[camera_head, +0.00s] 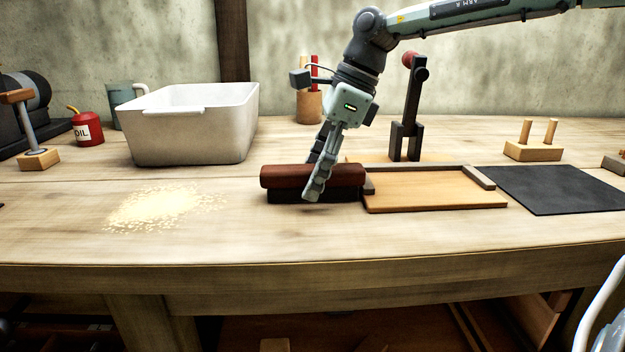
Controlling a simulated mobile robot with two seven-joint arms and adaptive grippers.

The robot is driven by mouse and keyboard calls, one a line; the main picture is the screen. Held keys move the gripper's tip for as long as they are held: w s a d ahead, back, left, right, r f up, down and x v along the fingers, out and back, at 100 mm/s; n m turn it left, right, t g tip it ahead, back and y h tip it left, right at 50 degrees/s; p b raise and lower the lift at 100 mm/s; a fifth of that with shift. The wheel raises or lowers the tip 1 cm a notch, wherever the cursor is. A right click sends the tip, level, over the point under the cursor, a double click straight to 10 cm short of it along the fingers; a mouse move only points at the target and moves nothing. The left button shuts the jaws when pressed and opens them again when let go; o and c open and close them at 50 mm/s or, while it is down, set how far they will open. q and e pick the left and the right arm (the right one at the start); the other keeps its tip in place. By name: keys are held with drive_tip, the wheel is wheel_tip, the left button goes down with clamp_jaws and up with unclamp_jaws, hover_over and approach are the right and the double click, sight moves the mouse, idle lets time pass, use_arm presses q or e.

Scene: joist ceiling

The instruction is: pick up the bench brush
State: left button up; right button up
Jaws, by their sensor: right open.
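The bench brush (283,177) lies on the workbench left of centre, with a reddish-brown wooden back on top and dark bristles below. My right gripper (311,184) reaches down from the upper right. The far fingertip is hidden behind the brush. I cannot tell whether the fingers touch it. My left gripper is not in view.
A wooden tray (432,190) sits just right of the brush, beside a black mat (556,188). A white bin (196,146) stands behind left. Sawdust (152,206) lies on the bench at left. A pencil cup (309,106) and an upright clamp-like tool (407,139) stand behind.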

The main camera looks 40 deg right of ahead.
sight(313, 167)
drive_tip(key=shift+f, duration=0.1)
drive_tip(key=shift+c, duration=0.2)
drive_tip(key=c, duration=1.3)
wheel_tip(313, 167, up, 10)
drive_tip(key=shift+r, duration=0.1)
drive_tip(key=o, duration=0.7)
drive_tip(key=shift+c, duration=0.2)
drive_tip(key=c, duration=0.4)
drive_tip(key=shift+c, duration=0.2)
